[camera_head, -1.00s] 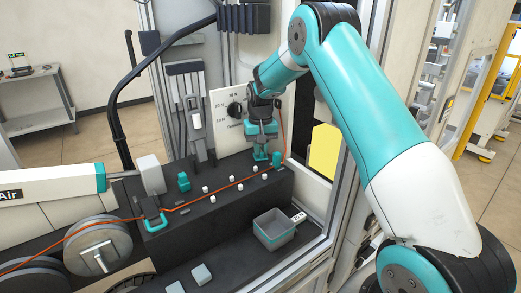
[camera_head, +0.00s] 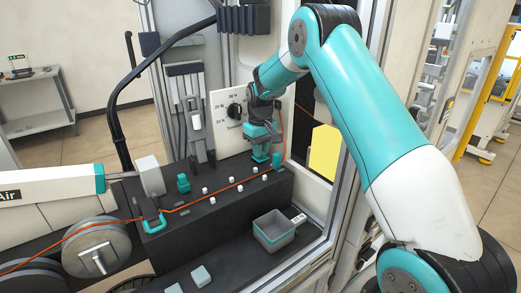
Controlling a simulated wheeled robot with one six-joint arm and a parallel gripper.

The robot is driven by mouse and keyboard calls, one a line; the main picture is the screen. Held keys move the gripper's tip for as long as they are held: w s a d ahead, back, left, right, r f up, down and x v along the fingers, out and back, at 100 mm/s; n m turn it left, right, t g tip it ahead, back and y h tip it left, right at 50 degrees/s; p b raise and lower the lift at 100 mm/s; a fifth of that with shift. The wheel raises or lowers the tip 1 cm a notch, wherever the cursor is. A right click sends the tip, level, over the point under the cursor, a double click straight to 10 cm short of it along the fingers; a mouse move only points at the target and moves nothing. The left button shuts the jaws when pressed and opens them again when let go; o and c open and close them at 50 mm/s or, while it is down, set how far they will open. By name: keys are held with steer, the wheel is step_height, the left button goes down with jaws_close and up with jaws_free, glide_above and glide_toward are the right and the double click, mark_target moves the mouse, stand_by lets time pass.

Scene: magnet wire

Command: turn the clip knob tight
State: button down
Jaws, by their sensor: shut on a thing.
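My gripper (camera_head: 261,157) points straight down at the right rear part of the black block. It is shut on the clip knob, which is mostly hidden by the fingers. A small teal post (camera_head: 278,160) stands just right of the fingertips. The orange wire (camera_head: 222,191) runs from the spool (camera_head: 97,248) at left, through the teal-handled clamp (camera_head: 154,223), along the block top to the post, then up beside the panel. How tight the knob is cannot be seen.
The black block (camera_head: 215,220) carries several white pegs and a teal knob (camera_head: 183,183) at its left rear. A grey bin (camera_head: 274,231) stands in front. A white panel with a black dial (camera_head: 235,110) rises close behind my gripper. A metal frame post stands at right.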

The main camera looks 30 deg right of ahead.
steer(key=shift+w+r, duration=0.1)
steer(key=shift+r, duration=0.05)
steer(key=c, duration=1.1)
jaws_free()
steer(key=shift+c, duration=0.2)
step_height(320, 180, up, 17)
steer(key=b, duration=0.3)
steer(key=shift+r, duration=0.15)
